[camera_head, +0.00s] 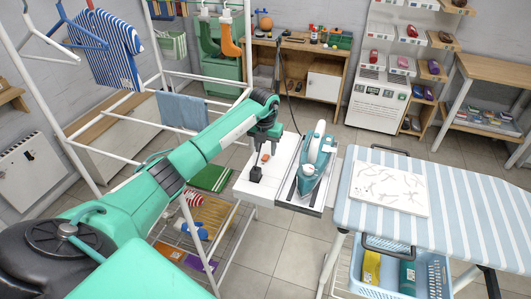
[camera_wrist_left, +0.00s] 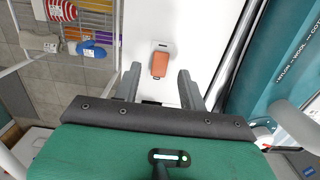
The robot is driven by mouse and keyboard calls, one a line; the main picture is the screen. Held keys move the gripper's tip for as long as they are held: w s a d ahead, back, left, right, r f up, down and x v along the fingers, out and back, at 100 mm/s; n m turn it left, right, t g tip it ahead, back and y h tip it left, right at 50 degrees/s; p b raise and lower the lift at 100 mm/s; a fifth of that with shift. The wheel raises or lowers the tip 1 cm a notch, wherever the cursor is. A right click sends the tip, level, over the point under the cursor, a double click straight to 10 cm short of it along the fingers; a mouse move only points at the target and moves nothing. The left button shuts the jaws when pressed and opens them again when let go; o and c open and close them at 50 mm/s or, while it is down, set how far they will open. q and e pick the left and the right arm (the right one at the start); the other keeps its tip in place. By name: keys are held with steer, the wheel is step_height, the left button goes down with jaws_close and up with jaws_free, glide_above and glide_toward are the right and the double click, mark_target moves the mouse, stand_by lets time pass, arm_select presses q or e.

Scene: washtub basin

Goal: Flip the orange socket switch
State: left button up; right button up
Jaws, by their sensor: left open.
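The orange socket switch (camera_head: 265,158) sits on the white top of a narrow stand (camera_head: 243,187), next to a black plug (camera_head: 256,173). In the left wrist view the orange switch (camera_wrist_left: 160,64) is a small rounded block on a pale plate, just ahead of the gap between the fingers. My left gripper (camera_head: 266,140) is above the switch, pointing down, with its fingers apart and nothing between them. In the left wrist view the left gripper (camera_wrist_left: 160,75) has one finger on either side of the switch's line. Contact cannot be told. My right gripper is out of view.
A teal iron (camera_head: 316,160) stands on its rest right of the switch. The striped ironing board (camera_head: 470,205) is further right. A white drying rack (camera_head: 160,75) stands at left, and a lower shelf (camera_head: 210,218) holds coloured items.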

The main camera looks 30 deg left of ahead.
mark_target(265, 158)
arm_select(q)
step_height(265, 158, up, 12)
steer(key=b, duration=0.2)
steer(key=shift+s+f, duration=0.25)
steer(key=shift+s, duration=0.15)
